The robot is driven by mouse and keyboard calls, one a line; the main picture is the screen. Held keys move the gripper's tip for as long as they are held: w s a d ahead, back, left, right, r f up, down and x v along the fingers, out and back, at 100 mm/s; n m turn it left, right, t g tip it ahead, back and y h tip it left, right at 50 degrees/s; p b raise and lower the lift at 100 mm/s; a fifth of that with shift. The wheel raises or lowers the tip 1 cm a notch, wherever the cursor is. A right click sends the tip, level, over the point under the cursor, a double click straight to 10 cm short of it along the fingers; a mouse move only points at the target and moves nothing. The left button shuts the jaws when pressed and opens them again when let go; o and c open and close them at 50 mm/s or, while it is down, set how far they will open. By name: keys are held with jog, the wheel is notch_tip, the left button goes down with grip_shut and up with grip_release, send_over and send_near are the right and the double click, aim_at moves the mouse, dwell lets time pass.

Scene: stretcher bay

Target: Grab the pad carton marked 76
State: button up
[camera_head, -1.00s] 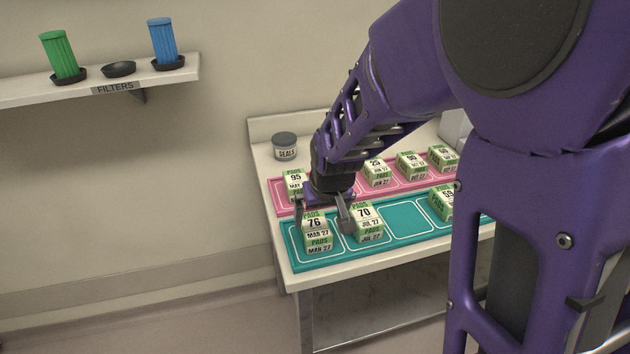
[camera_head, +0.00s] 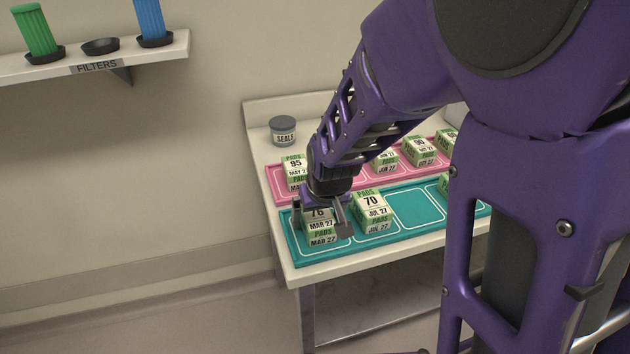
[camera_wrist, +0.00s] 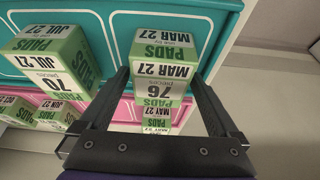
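The pad carton marked 76 (camera_head: 321,228) is a green and white box on the left end of the teal mat (camera_head: 407,213). It also shows in the wrist view (camera_wrist: 162,70), upside down. My gripper (camera_head: 323,227) is directly over it, with one finger on each side. In the wrist view my gripper (camera_wrist: 165,82) is open around the carton, and narrow gaps seem to show beside it. I cannot tell whether either finger touches. My gripper hides part of the carton's top in the head view.
The carton marked 70 (camera_head: 373,212) stands just right of the fingers. Behind, a pink mat (camera_head: 273,172) carries several cartons, including one marked 95 (camera_head: 295,170). A grey-lidded seals jar (camera_head: 283,131) stands at the back. A wall shelf (camera_head: 160,52) holds green and blue filters.

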jog(key=c, duration=1.4)
